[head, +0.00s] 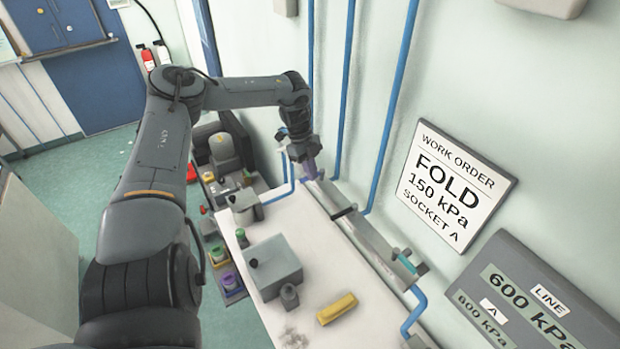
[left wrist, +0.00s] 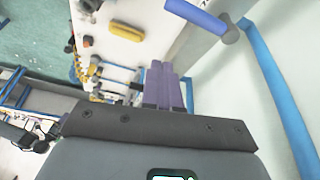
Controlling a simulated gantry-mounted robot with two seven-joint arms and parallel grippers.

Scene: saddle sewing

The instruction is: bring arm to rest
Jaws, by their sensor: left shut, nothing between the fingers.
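My left arm (head: 150,195) reaches in from the left and bends over to the wall side of the white table (head: 335,270). My left gripper (head: 311,172) points down near the far end of the wall-side rail (head: 375,240). Its purple-grey fingers are together with nothing between them, and they also show in the left wrist view (left wrist: 163,68). I cannot tell whether the fingertips touch the rail. My right gripper is in neither view.
A grey box (head: 275,268) and a yellow block (head: 337,308) lie on the table. Blue pipes (head: 393,100) run down the wall. A work order sign (head: 456,185) reads FOLD, 150 kPa, SOCKET A. A grey panel (head: 520,275) reads LINE 600 kPa. Bare tabletop lies around the yellow block.

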